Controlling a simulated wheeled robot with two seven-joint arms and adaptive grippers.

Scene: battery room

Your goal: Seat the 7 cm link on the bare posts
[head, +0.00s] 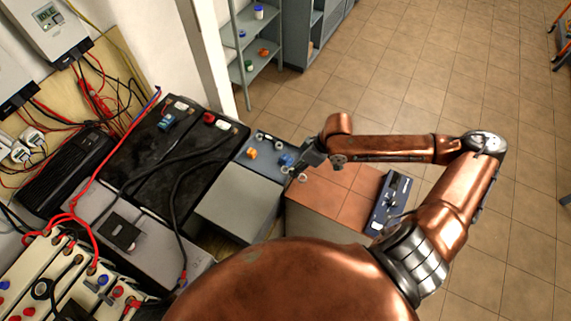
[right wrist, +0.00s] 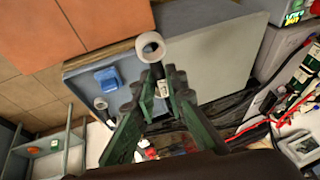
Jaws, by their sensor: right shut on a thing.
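My right gripper (head: 312,153) is above the blue-grey tray (head: 240,150). In the right wrist view its green fingers (right wrist: 160,84) are shut on a link whose pale ring end (right wrist: 150,47) sticks out past the tips. The fingers hide the rest of that link, and its length cannot be told. A second link (head: 269,140) with ring ends lies on the tray; one ring (right wrist: 100,103) shows in the right wrist view. The black battery (head: 150,165) has pale posts (head: 181,105) on top. Which posts are bare is too small to tell. My left gripper is not in view.
An orange piece (head: 251,153) and a blue piece (head: 287,159) lie on the tray. A grey box (head: 238,205) stands in front. A dark blue device (head: 391,203) sits at right. Black cables (head: 178,190) cross the battery. White cells (head: 45,270) with red leads fill the lower left.

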